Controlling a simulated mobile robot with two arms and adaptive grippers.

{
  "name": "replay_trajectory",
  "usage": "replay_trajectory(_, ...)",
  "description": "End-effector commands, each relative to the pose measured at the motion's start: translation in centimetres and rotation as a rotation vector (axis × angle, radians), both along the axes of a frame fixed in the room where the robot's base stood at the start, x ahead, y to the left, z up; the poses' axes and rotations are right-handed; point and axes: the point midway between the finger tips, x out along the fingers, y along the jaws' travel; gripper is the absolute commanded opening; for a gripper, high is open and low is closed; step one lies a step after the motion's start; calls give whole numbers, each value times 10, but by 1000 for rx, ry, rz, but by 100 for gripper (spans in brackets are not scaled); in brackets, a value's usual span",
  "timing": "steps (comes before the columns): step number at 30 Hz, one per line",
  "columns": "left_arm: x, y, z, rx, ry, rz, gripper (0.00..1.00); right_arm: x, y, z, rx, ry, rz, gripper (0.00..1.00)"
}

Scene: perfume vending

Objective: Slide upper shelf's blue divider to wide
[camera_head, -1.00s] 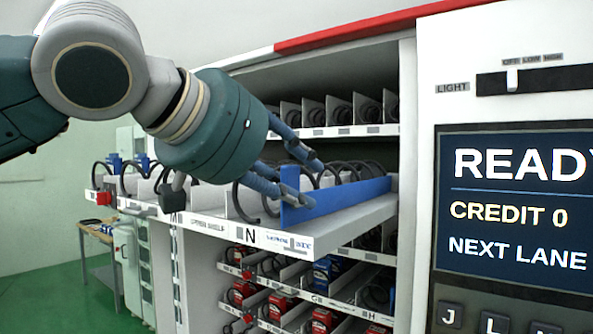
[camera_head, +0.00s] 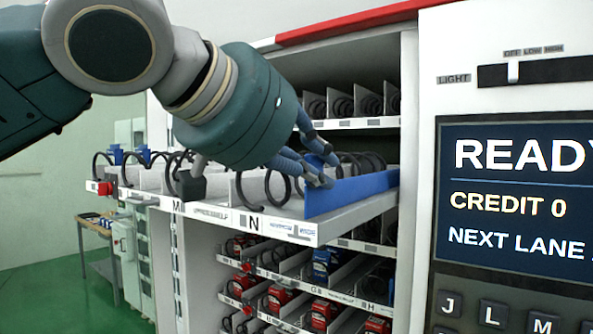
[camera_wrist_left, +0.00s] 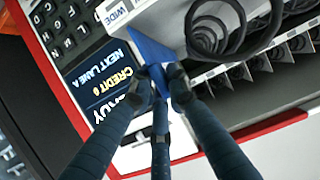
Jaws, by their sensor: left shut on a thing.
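The blue divider (camera_head: 352,193) stands upright on the pulled-out upper shelf (camera_head: 225,217), near its right end. Its front end is above the right-hand label (camera_head: 308,231) on the shelf's front strip, too small to read in the head view. In the left wrist view, the divider (camera_wrist_left: 152,48) is beside a label reading WIDE (camera_wrist_left: 116,12). My left gripper (camera_head: 326,172) is shut on the divider's upper edge near the front, and its fingertips (camera_wrist_left: 165,76) meet around it in the wrist view. My right gripper is not in view.
Black coils (camera_head: 277,186) and white dividers fill the shelf left of the blue divider. Lower shelves (camera_head: 285,315) hold red and blue boxes. The machine's front panel with a lit screen (camera_head: 515,205) stands close on the right.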

Motion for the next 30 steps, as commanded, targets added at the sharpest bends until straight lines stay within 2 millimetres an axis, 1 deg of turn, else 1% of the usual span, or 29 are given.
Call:
replay_trajectory(1,-3,-6,-4,2,4,-4,0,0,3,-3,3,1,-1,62)
replay_trajectory(3,-5,-7,-3,0,5,-2,0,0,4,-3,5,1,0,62)
replay_trajectory(11,-6,-8,-3,-1,6,-3,0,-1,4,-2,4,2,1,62)
replay_trajectory(12,-6,-8,-3,-1,6,-3,20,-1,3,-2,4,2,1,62)
replay_trajectory(14,-6,-8,-3,0,5,-3,31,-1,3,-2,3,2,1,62)
replay_trajectory(15,-6,-8,-2,0,5,-3,35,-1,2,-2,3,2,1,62)
replay_trajectory(25,-7,-5,0,-3,2,1,35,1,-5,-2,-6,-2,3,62)
replay_trajectory(28,-15,0,5,-4,2,0,35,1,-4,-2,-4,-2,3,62)
replay_trajectory(30,-24,7,10,-5,1,0,35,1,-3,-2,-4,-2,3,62)
